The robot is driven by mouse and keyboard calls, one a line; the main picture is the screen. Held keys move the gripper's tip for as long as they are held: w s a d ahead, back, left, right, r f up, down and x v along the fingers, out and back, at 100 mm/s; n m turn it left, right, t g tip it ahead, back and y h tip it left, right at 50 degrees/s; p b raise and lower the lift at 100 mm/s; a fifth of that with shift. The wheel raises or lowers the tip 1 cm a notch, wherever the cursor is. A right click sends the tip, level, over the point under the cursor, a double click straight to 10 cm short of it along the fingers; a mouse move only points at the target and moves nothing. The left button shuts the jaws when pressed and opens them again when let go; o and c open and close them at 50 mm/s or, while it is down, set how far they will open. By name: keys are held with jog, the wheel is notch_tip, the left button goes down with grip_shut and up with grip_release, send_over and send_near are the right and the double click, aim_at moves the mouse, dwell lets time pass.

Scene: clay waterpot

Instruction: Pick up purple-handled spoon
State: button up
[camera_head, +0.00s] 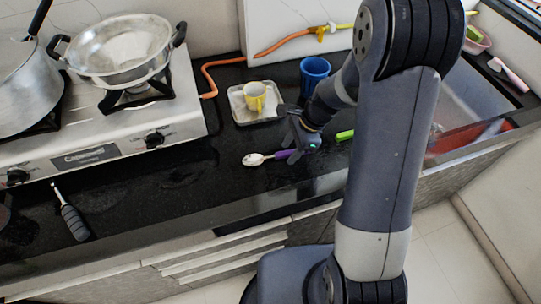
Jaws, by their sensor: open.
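The purple-handled spoon (254,159) lies on the black countertop in the head view, right of the stove. Its pale bowl points left and its purple handle runs right toward my gripper. My gripper (294,153) is open and low over the counter, at the handle's right end. The fingers overlap part of the handle in the picture. I cannot tell whether they touch it.
A metal tray (237,107) with a yellow cup (256,96) stands behind the spoon, and a blue cup (314,72) is to its right. A green-handled item (344,135) lies right of my gripper. A gas stove (110,120) with pots is left.

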jog(key=shift+f, duration=0.2)
dwell(0.3)
jog(key=shift+c, duration=0.5)
grip_shut()
